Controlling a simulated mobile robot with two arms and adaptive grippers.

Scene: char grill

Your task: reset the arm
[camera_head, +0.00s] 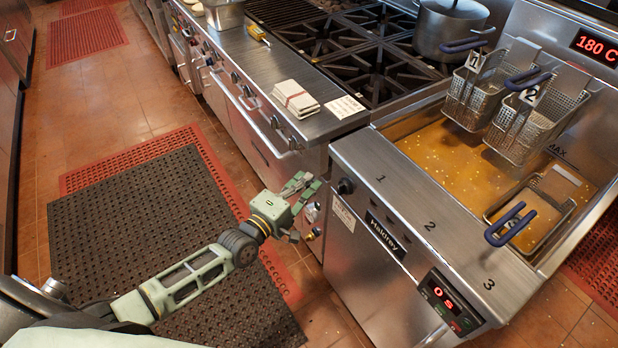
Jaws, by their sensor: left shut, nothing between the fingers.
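My left arm comes in from the lower left and reaches over the floor mats. My left gripper (301,186) is green and grey, and it is in the air just in front of the cooking line, near the corner where the stove meets the fryer. Its fingers are shut and hold nothing. My right gripper is not in view.
The fryer (340,150) stands at the right, with oil and several wire baskets (475,95). The stove (355,118) carries folded towels (296,98) and a pot (447,30). A dark mat (140,215) lies on the open floor at left.

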